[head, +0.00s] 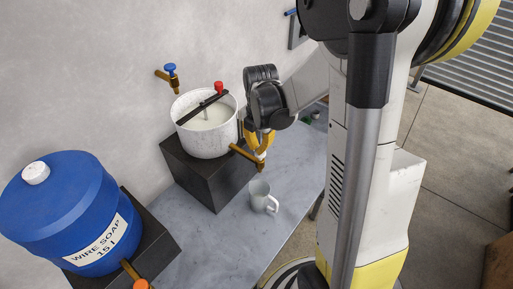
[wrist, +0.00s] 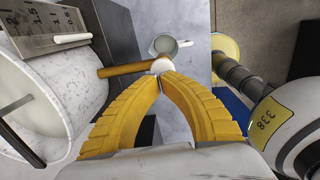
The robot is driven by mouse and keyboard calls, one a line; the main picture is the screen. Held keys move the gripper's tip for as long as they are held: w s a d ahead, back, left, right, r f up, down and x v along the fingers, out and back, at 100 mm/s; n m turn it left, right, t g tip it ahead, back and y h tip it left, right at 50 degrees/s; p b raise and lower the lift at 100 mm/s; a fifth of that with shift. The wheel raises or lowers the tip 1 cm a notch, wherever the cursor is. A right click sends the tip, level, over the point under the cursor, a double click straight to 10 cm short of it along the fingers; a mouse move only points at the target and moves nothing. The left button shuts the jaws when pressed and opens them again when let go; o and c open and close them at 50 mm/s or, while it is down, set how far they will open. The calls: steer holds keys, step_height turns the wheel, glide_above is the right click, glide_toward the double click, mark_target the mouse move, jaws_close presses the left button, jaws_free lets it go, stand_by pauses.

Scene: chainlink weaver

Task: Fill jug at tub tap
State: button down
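The white speckled tub (head: 207,139) stands on a dark block and holds pale liquid; its side fills the left of the wrist view (wrist: 75,75). A brass tap (head: 243,152) sticks out from its lower side and also shows in the wrist view (wrist: 125,70). A white round knob (wrist: 161,66) sits at the tap's outer end. My gripper (head: 262,155) is over that end, its yellow fingertips together (wrist: 160,77) at the knob; whether they touch it is unclear. The pale grey jug (head: 260,196) stands upright on the counter below, just beyond the tap in the wrist view (wrist: 166,45).
A blue barrel (head: 70,205) labelled "WIRE SOAP 15 L" stands on another dark block at left, with an orange-handled tap (head: 140,283). A blue-handled tap (head: 170,75) is on the wall. The grey counter (head: 205,235) is clear around the jug.

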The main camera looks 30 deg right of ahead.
steer(key=shift+f, duration=0.55)
steer(key=shift+f+b, duration=0.95)
steer(key=shift+b, duration=0.3)
steer(key=shift+r, duration=0.1)
